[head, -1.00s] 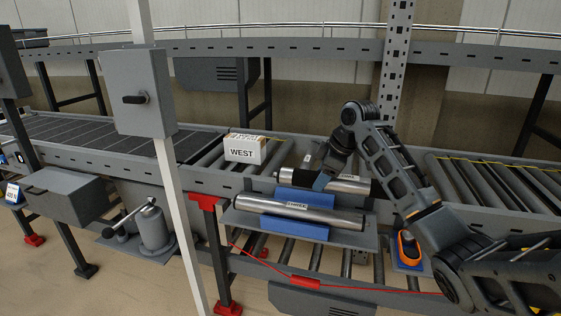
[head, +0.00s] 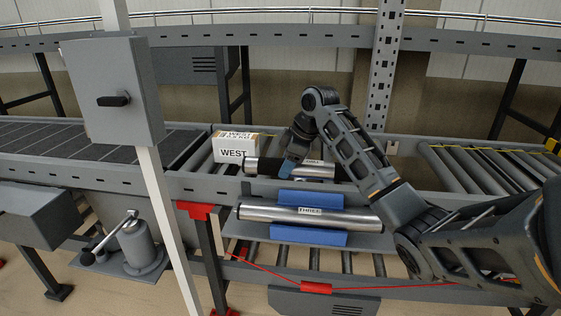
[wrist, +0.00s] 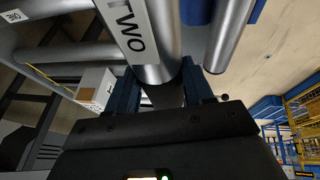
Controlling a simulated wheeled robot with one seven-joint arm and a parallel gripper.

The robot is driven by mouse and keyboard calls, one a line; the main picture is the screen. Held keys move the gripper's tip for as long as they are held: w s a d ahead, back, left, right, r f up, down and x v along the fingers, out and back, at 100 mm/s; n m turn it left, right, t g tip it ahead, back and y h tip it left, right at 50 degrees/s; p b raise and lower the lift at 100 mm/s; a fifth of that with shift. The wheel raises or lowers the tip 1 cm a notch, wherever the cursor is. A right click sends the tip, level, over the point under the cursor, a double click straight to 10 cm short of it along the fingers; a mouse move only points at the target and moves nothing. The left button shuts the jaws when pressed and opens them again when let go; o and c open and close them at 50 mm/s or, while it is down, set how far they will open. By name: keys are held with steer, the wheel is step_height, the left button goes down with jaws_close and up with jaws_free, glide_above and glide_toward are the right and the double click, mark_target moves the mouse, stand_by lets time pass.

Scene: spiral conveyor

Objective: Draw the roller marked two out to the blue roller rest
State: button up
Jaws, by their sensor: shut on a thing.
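The steel roller marked TWO (wrist: 145,28) is held in my gripper (head: 288,170). In the head view the held roller (head: 262,167) spans the space behind the blue roller rest (head: 311,198), close in front of the white box. Whether it is clear of the conveyor frame I cannot tell. Another steel roller, marked THREE (head: 350,218), lies at the blue rest, with blue blocks showing behind and in front of it.
The white box marked WEST (head: 233,153) sits on the conveyor at the left. A red cord (head: 316,288) runs below the shelf. Conveyor rollers (head: 460,168) lie to the right.

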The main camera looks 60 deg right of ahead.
mark_target(299, 167)
steer(key=shift+s+r+p, duration=0.1)
steer(key=shift+p, duration=0.25)
steer(key=shift+f+b, duration=1.85)
steer(key=shift+f, duration=1.65)
steer(key=shift+f+b, duration=0.35)
steer(key=shift+f, duration=0.4)
steer(key=o, duration=1)
steer(key=shift+o, duration=1.2)
steer(key=shift+f, duration=0.1)
steer(key=v, duration=0.8)
steer(key=shift+b, duration=0.35)
